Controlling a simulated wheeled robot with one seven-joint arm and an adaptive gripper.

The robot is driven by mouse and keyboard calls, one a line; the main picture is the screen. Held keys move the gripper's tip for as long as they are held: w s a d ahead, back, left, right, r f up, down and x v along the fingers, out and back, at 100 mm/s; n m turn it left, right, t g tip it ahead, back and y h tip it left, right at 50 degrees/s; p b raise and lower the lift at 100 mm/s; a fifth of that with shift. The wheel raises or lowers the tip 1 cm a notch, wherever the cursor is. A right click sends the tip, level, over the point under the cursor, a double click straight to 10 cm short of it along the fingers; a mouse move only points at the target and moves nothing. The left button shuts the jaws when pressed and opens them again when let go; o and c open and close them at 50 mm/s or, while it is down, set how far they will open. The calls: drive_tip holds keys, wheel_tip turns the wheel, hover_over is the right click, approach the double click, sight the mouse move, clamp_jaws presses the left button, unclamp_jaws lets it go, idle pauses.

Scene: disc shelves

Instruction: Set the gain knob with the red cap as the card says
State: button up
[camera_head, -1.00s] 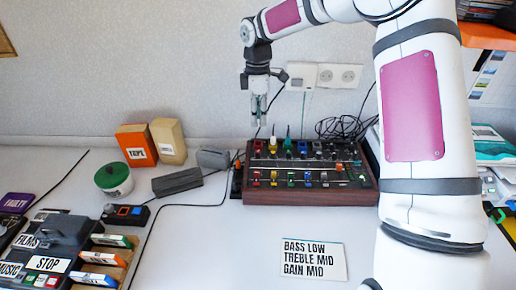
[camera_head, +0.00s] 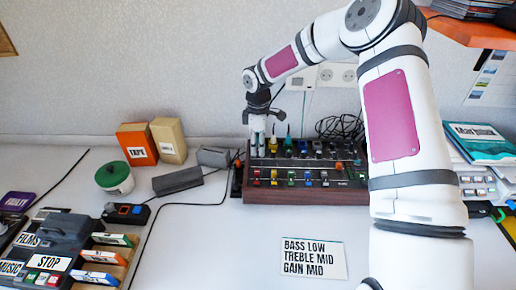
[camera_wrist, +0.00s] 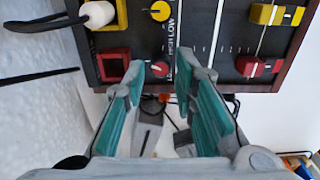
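The mixer (camera_head: 345,197) is a dark wood-framed panel with coloured caps in rows. A small round red-capped knob (camera_wrist: 160,69) shows in the wrist view between my fingertips, below a round yellow knob (camera_wrist: 160,11). My gripper (camera_head: 257,154) is open, pointing down over the mixer's left end. Its teal fingers stand on either side of the red knob; I cannot tell whether they touch it. The knob's pointer is too small to read surely. The card (camera_head: 313,258) lies in front of the mixer and reads BASS LOW, TREBLE MID, GAIN MID.
In the wrist view a square red cap (camera_wrist: 113,65) is left of the fingers and a red slider cap (camera_wrist: 258,67) is right. The table between pot and card is mostly clear.

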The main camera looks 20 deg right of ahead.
drive_tip(key=shift+f, duration=0.7)
clamp_jaws()
drive_tip(key=n+b, duration=0.1)
drive_tip(key=n, duration=0.3)
drive_tip(key=shift+n, duration=0.3)
unclamp_jaws()
